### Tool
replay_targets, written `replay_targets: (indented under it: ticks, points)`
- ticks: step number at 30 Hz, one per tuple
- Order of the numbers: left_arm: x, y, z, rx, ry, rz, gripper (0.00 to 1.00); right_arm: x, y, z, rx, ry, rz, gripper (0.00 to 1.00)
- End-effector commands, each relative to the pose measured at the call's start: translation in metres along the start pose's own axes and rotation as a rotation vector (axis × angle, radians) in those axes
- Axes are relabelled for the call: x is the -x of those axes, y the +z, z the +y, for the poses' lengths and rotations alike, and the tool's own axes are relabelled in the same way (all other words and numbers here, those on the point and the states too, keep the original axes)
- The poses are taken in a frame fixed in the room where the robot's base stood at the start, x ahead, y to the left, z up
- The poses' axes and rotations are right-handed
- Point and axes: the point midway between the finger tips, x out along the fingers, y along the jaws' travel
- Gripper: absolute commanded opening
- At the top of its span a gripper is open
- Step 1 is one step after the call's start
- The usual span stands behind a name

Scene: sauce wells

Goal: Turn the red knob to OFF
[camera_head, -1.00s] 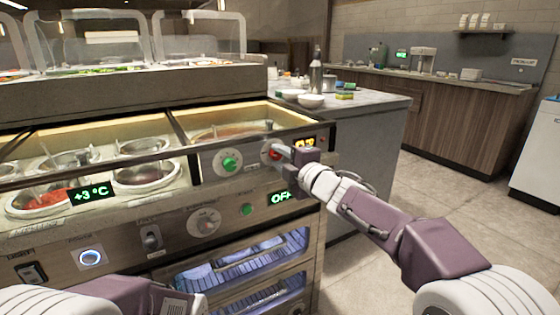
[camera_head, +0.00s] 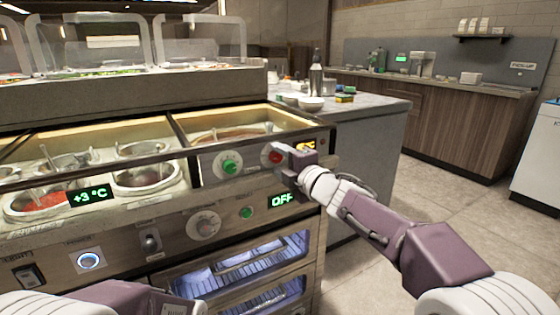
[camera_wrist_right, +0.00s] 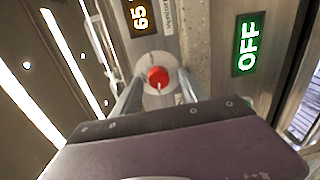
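The red knob (camera_head: 274,157) is on the front panel of the counter, right of a green knob, and my right gripper partly covers it in the head view. In the right wrist view the red knob (camera_wrist_right: 158,77) shows a pale mark on its edge nearest the gripper. My right gripper (camera_head: 284,151) is at the knob. Its two fingers (camera_wrist_right: 157,90) are apart, one on each side of the knob; I cannot tell whether they touch it. The left gripper is out of view; only part of my left arm shows at the bottom left.
A green knob (camera_head: 230,165) sits left of the red one. An orange display (camera_wrist_right: 140,15) reads 65; a green display (camera_head: 282,200) below reads OFF. A grey dial (camera_head: 204,225) and a green button (camera_head: 246,213) are lower. Open floor lies right.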

Motion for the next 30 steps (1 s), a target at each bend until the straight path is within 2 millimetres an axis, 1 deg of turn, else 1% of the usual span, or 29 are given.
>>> replay_targets:
  ticks: [7, 10, 14, 21, 25, 30]
  points:
    - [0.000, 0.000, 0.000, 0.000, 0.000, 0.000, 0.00, 0.000, 0.000, 0.001, -0.001, 0.002, 0.000, 0.50]
    - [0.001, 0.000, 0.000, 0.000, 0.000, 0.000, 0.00, 0.006, 0.000, 0.002, -0.001, 0.003, 0.000, 0.50]
    - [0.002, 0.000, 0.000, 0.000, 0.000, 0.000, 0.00, 0.026, 0.001, 0.002, -0.002, 0.003, -0.002, 0.50]
    - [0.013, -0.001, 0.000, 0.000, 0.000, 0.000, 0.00, 0.074, 0.001, 0.004, -0.001, 0.003, -0.003, 0.50]
    - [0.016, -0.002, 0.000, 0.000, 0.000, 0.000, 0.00, 0.088, 0.001, 0.002, -0.001, 0.001, -0.001, 0.50]
    - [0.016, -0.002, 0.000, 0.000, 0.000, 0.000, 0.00, 0.091, 0.000, 0.000, -0.001, 0.001, -0.001, 0.50]
